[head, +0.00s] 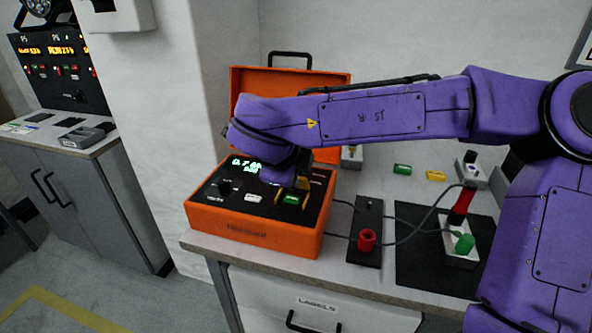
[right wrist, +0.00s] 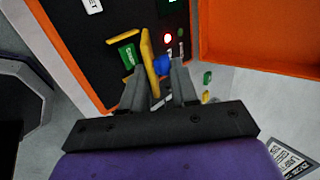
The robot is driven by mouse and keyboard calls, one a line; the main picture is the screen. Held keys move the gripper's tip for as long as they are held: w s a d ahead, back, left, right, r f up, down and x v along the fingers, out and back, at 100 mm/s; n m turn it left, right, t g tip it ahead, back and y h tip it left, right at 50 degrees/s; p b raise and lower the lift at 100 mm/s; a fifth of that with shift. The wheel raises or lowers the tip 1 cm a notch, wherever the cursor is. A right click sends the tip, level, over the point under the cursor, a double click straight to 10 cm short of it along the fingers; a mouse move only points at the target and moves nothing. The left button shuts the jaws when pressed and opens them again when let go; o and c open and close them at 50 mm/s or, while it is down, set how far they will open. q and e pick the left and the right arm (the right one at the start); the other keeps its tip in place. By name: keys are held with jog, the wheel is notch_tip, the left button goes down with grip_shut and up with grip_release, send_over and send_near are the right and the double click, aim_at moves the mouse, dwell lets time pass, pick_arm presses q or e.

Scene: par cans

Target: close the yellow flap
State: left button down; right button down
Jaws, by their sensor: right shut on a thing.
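The yellow flap (right wrist: 148,52) stands raised from the dark panel of an orange case, beside a green switch (right wrist: 127,54) in a yellow surround. My right gripper (right wrist: 158,80) is at the panel, with the flap between its fingers, and is shut on it. A blue part (right wrist: 163,65) shows beside the flap, also between the fingers; whether it is touched I cannot tell. In the head view, the green switch (head: 291,199) shows below my right gripper, which hides much of the flap. My left gripper is not in view.
The orange case (head: 250,232) has its lid (head: 290,82) open behind my right arm. To its right are a box with a red knob (head: 367,240), a black mat (head: 412,262) with a cabled device, and small green and yellow blocks. A wall stands behind.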

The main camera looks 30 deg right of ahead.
aim_at(287, 217)
jog(key=shift+s+a+f+t+h+b, duration=0.5)
jog(key=shift+a+f+t+h+b, duration=0.2)
jog(key=shift+t+h+b, duration=0.35)
jog(key=shift+s+a+f+t+h+b, duration=0.2)
jog(key=shift+f+t+h+b, duration=0.2)
jog(key=shift+h, duration=0.2)
jog(key=shift+s+a+f+t+h+b, duration=0.15)
jog(key=shift+f+t+h+b, duration=0.2)
jog(key=shift+h+b, duration=0.2)
jog(key=shift+s+a+f+t+h+b, duration=0.15)
jog(key=shift+a+f+t+h+b, duration=0.05)
jog(key=shift+f+t+h+b, duration=0.3)
jog(key=shift+s+a+f+t+h+b, duration=0.15)
jog(key=shift+f+t+h+b, duration=0.1)
jog(key=shift+t+h+b, duration=0.25)
jog(key=shift+s+a+f+t+h+b, duration=0.15)
jog(key=shift+f+t+h+b, duration=0.3)
jog(key=shift+h+b, duration=0.25)
jog(key=c, duration=1)
grip_release()
jog(key=shift+c, duration=0.2)
jog(key=shift+f, duration=0.15)
